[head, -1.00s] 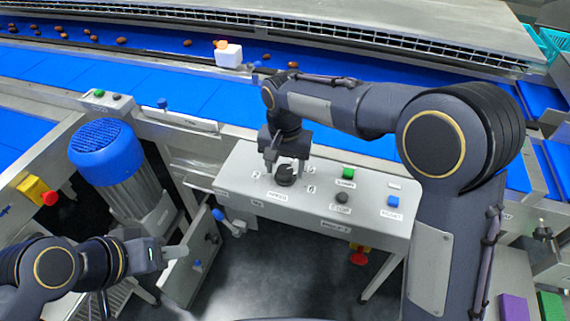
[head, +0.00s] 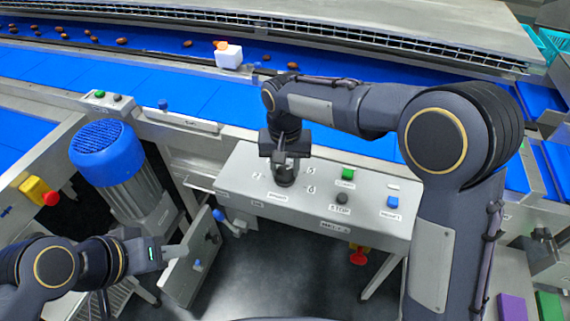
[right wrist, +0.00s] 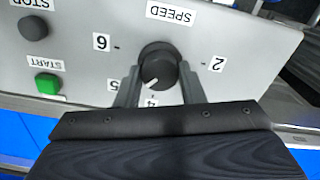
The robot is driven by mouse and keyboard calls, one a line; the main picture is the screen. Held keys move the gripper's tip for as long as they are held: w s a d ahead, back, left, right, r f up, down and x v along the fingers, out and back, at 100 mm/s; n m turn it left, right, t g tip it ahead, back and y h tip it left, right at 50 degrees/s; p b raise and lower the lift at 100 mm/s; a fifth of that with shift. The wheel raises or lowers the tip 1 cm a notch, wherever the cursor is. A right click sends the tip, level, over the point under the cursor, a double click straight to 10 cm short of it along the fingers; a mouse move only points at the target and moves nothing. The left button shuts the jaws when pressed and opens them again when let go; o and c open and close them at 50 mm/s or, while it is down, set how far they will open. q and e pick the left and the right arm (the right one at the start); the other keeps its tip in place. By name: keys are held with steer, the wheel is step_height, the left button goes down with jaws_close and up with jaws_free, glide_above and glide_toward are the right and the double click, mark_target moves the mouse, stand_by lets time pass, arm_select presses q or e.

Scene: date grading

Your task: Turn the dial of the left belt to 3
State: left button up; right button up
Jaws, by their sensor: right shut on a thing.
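The black speed dial (head: 285,181) stands on the sloped grey control panel (head: 240,190). In the right wrist view, the dial (right wrist: 158,62) sits under the word SPEED, with 2, 4, 5 and 6 legible around it. Its white pointer line is directed at about the 4. The 3 is not visible; a finger covers that side. My right gripper (right wrist: 159,88) has one finger on each side of the dial and is shut on it; it also shows in the head view (head: 286,172). My left gripper (head: 176,252) is away at the lower left, its jaw gap unclear.
A green START button (head: 348,173), a dark STOP button (head: 342,198) and a blue button (head: 393,201) are right of the dial. A blue motor (head: 101,146) and a red button on a yellow box (head: 38,190) are at the left. Blue belts run behind.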

steer(key=n+p, duration=0.1)
steer(key=n, duration=0.3)
steer(key=shift+r+n, duration=0.1)
steer(key=shift+n, duration=0.2)
steer(key=n+p, duration=0.1)
steer(key=n, duration=0.3)
steer(key=shift+n, duration=0.3)
steer(key=n+p, duration=0.1)
steer(key=n, duration=0.3)
steer(key=shift+n, duration=0.3)
steer(key=shift+n+p, duration=0.45)
steer(key=shift+n, duration=1.55)
steer(key=o, duration=1)
